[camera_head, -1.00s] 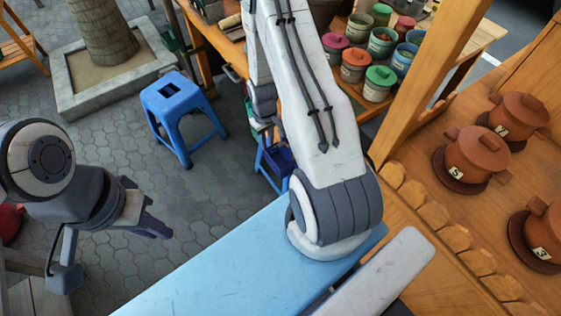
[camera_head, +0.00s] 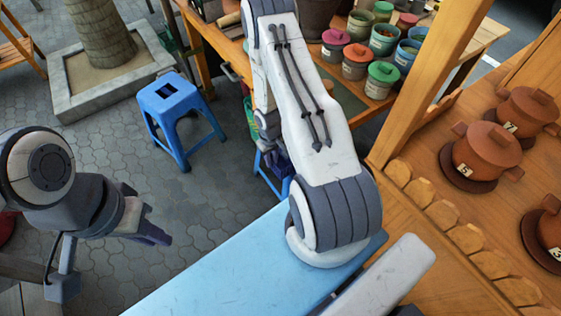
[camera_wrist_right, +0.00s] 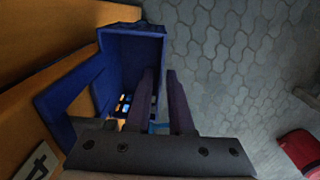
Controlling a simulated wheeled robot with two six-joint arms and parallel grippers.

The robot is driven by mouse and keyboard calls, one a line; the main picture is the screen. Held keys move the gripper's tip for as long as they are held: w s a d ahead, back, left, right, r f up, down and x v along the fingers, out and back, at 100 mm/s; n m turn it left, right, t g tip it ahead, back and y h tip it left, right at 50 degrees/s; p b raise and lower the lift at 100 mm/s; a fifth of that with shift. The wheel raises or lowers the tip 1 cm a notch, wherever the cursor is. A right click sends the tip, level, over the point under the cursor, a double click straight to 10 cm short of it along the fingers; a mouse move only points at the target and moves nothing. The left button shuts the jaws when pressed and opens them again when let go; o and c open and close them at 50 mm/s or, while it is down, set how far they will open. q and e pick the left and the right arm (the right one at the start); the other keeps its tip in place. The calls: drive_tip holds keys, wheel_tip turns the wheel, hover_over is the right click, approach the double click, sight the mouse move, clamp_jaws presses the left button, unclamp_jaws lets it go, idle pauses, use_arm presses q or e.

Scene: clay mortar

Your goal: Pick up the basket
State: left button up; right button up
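The blue basket (camera_wrist_right: 136,50) is in the right wrist view, an open box with a flat blue handle-like frame at its left and small bright items inside. My right gripper (camera_wrist_right: 161,80) shows two dark fingers apart, near the basket's right wall. One finger appears over its inside and the other outside; contact is unclear. In the head view my right arm hides most of that area, and part of the right gripper (camera_head: 278,160) shows behind it beside blue legs. My left gripper (camera_head: 150,228) hangs over the paving at left, seen from the side, apparently empty.
A blue stool (camera_head: 180,118) stands on the paving. A wooden table with paint tins (camera_head: 381,79) is at the back. Clay pots (camera_head: 486,151) stand on a wooden surface at right. A red object (camera_wrist_right: 301,152) lies at the lower right of the wrist view.

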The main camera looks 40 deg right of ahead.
clamp_jaws()
idle(1.4)
